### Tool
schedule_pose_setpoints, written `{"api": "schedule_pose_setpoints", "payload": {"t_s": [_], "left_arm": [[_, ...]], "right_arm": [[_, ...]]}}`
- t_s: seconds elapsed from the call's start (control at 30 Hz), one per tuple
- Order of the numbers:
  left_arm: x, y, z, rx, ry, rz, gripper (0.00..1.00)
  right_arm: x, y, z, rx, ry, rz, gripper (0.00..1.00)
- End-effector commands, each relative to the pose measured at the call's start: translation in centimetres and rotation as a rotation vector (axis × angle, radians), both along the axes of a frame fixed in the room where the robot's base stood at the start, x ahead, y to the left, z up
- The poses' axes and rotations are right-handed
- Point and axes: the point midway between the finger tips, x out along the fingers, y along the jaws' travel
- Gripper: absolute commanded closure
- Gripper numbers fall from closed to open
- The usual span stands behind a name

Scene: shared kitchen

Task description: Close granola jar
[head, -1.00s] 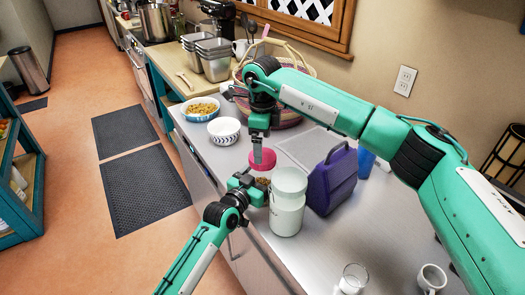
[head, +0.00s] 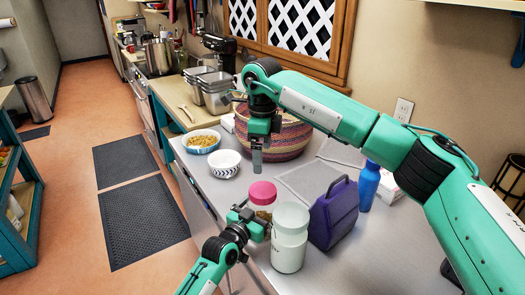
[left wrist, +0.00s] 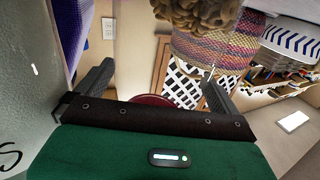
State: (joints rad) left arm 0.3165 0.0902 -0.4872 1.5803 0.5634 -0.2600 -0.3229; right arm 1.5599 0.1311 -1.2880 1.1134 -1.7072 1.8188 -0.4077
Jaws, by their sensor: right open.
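The granola jar (head: 261,211) stands on the counter with its pink lid (head: 262,191) on top; I cannot tell if the lid is fully seated. My left gripper (head: 256,224) is at the jar's side, low down. In the left wrist view its fingers (left wrist: 158,80) are wide apart, with granola (left wrist: 196,12) at the top and a dark red piece of lid (left wrist: 150,100) between them. Whether they press on the jar is unclear. My right gripper (head: 257,165) is open and empty, pointing down just above the lid with a small gap.
A white jar (head: 289,243) stands close to the right of the granola jar, with a purple lunch bag (head: 334,214) and a blue bottle (head: 367,186) beyond. A patterned bowl (head: 225,163), a cereal bowl (head: 200,142) and a woven basket (head: 288,137) stand behind.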

Motion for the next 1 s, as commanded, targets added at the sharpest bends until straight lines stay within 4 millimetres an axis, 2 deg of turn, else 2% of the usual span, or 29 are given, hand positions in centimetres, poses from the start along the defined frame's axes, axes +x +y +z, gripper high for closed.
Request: {"api": "schedule_pose_setpoints", "payload": {"t_s": [0.23, 0.37, 0.8, 1.0], "left_arm": [[-0.2, 0.1, -0.1, 0.0, 0.0, -0.001, 0.0], [-1.2, 0.8, -0.2, -0.001, 0.001, 0.0, 0.0], [-8.3, 5.6, -0.3, 0.001, 0.0, 0.0, 0.0], [-10.7, 7.2, -0.2, 0.001, -0.001, 0.0, 0.0]], "right_arm": [[0.0, 0.0, -0.1, 0.0, 0.0, 0.0, 0.05], [0.0, 0.0, -0.4, 0.0, 0.0, 0.0, 0.05], [0.0, 0.0, -2.1, 0.0, 0.0, 0.0, 0.05], [0.0, 0.0, -2.6, 0.0, 0.0, 0.0, 0.05]]}}
